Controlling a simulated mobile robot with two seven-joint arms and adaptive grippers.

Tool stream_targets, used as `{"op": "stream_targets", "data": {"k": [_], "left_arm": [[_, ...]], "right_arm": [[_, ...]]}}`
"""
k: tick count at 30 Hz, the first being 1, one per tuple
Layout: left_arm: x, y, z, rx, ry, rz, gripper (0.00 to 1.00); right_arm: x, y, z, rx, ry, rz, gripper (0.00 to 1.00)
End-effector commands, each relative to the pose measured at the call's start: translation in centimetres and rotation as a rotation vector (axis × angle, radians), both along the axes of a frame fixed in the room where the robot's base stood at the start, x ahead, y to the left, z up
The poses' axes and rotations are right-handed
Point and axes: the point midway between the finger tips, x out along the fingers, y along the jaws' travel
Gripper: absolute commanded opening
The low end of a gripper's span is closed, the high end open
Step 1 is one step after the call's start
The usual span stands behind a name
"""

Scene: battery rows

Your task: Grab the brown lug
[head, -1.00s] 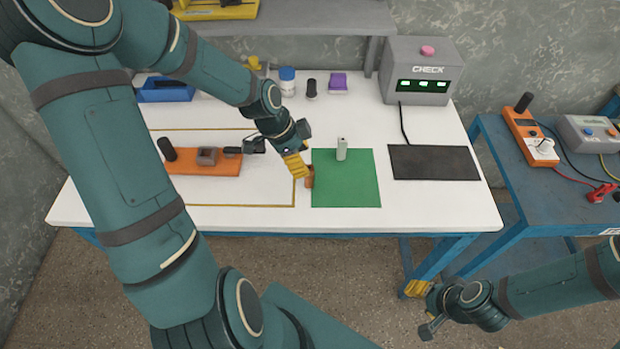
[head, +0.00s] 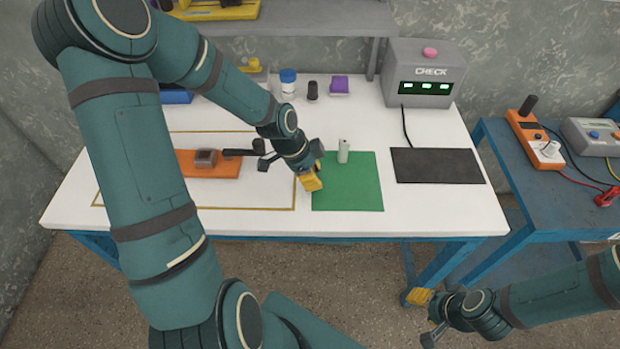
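My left gripper (head: 311,182) is low over the left edge of the green mat (head: 350,190), its yellow fingers pointing down. I do not see the brown lug now; a small brown piece showed at this spot a second ago, so the fingers probably hide it. I cannot tell whether they are open or shut on it. A pale grey upright piece (head: 343,151) stands at the back of the green mat, just right of the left gripper. My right gripper (head: 418,297) is off the table's front, low at the right; its opening is unclear.
An orange tray (head: 226,170) with a grey block lies left of the gripper. A black mat (head: 437,166) and a grey CHECK box (head: 424,74) are at the right. The mat's front is clear.

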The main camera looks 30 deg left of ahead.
Motion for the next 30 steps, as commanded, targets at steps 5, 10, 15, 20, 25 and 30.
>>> {"op": "stream_targets", "data": {"k": [5,10,15,20,25,30], "left_arm": [[0.0,0.0,0.0,0.0,0.0,0.0,0.0],[0.0,0.0,0.0,0.0,0.0,0.0,0.0],[0.0,0.0,0.1,-0.001,0.001,0.0,0.0],[0.0,0.1,1.8,0.001,-0.002,0.001,0.0],[0.0,0.1,5.3,0.003,-0.004,0.002,0.0],[0.0,0.1,8.2,0.002,-0.002,0.001,0.0]], "right_arm": [[0.0,0.0,0.0,0.0,0.0,0.0,0.47],[0.0,0.0,0.0,0.0,0.0,0.0,0.47],[0.0,0.0,0.0,0.0,0.0,0.0,0.47],[-0.1,0.0,0.7,0.0,0.002,0.0,0.47],[-0.3,0.0,1.9,0.001,0.008,0.002,0.47],[-0.5,0.1,2.8,0.003,0.012,0.002,0.47]]}}
